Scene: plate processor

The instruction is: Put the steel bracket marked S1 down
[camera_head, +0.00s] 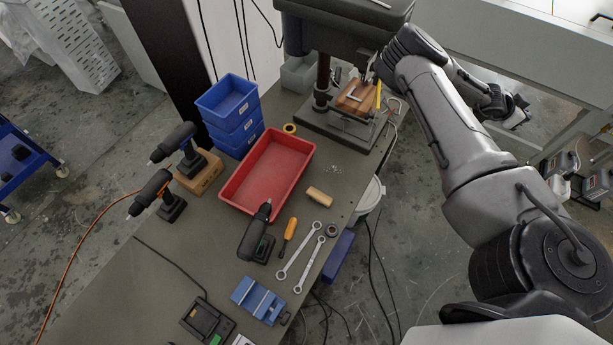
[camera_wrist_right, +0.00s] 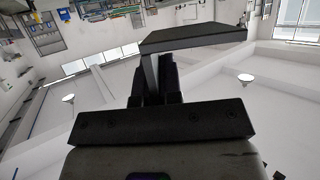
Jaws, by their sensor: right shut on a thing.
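My right arm comes in from the right in the head view, bends at the top and reaches back down to the right. Its gripper (camera_head: 519,112) is small there, off the bench and over the floor on the far right. In the right wrist view the gripper (camera_wrist_right: 160,82) is shut on a dark, angled bracket (camera_wrist_right: 195,39), whose flat plate spreads across the top of the fingers. No S1 mark is readable. I cannot make out the bracket clearly in the head view. My left gripper is not in view.
The workbench (camera_head: 110,290) holds a drill press (camera_head: 340,30) with a wooden block (camera_head: 355,97) on its base, a red tray (camera_head: 267,170), blue bins (camera_head: 230,115), cordless drills (camera_head: 257,235), spanners (camera_head: 300,262) and a blue vise (camera_head: 258,298). A pale table (camera_head: 520,50) stands at the upper right.

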